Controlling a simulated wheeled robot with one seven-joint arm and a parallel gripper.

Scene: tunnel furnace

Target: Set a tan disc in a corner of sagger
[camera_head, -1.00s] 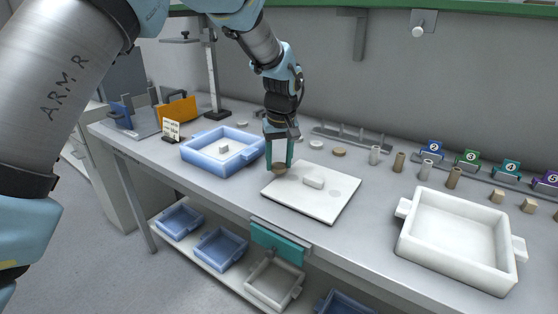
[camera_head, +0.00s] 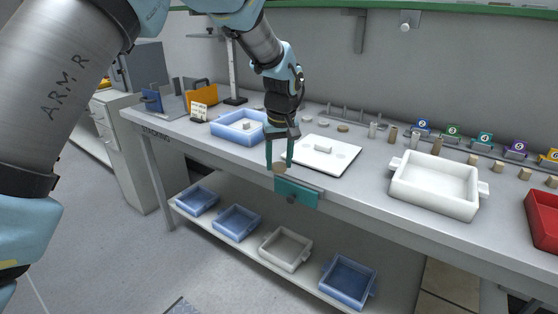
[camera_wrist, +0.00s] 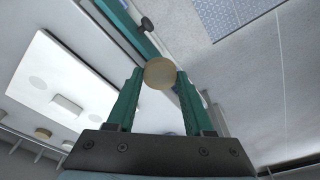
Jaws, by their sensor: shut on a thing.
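My gripper (camera_head: 280,162) is shut on a tan disc (camera_head: 279,169), which hangs at the fingertips just off the bench's front edge. In the wrist view the disc (camera_wrist: 160,73) sits between the two teal fingers. Several trays could be the sagger; I cannot tell which one is meant. A white square tray with side lugs (camera_head: 430,198) stands empty on the bench at right. A blue tray (camera_head: 230,136) on the bench at left holds a small pale block. Blue and pale trays (camera_head: 285,262) lie on the lower shelf.
A white board (camera_head: 312,165) with a pale block stands behind my gripper. A teal panel (camera_head: 297,192) juts from the bench front just below it. Numbered holders, cylinders and small blocks line the back right. A red tray (camera_head: 543,222) is at far right.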

